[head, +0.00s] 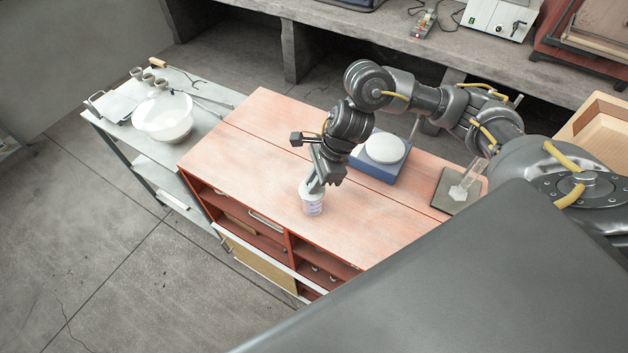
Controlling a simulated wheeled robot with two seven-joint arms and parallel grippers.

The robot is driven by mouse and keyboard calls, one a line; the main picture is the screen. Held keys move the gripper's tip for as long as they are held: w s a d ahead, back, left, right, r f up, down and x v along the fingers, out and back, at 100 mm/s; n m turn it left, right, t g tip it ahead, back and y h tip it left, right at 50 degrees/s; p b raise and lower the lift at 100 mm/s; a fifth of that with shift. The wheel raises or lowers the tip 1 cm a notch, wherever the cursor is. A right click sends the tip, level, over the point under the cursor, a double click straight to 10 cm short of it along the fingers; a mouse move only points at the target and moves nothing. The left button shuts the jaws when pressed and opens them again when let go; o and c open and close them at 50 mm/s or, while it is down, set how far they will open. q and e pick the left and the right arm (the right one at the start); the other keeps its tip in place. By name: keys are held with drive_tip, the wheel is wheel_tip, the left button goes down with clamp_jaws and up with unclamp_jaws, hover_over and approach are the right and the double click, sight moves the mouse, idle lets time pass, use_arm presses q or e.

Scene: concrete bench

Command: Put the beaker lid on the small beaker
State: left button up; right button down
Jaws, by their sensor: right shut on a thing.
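The small beaker (313,206) stands upright near the front edge of the reddish wooden bench top (265,150), and is pale with faint markings. My right gripper (316,187) comes down from above and its fingertips are at the beaker's top. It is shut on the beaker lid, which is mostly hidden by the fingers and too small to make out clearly. I cannot tell whether the lid touches the rim. My left gripper is not in view.
A blue device with a round white plate (385,147) stands behind my right gripper. Clear glassware (467,180) stands on a dark board (445,200) to the right. A white bowl (162,117) is on the metal side table (205,125). The bench top's left part is clear.

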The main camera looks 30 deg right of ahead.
drive_tip(key=shift+f+b, duration=0.25)
drive_tip(key=shift+b, duration=0.2)
idle(0.7)
drive_tip(key=shift+f+b, duration=0.15)
drive_tip(key=shift+b, duration=0.15)
drive_tip(key=c, duration=1.3)
unclamp_jaws()
drive_tip(key=shift+c, duration=0.2)
drive_tip(key=shift+o, duration=0.4)
drive_tip(key=o, duration=0.3)
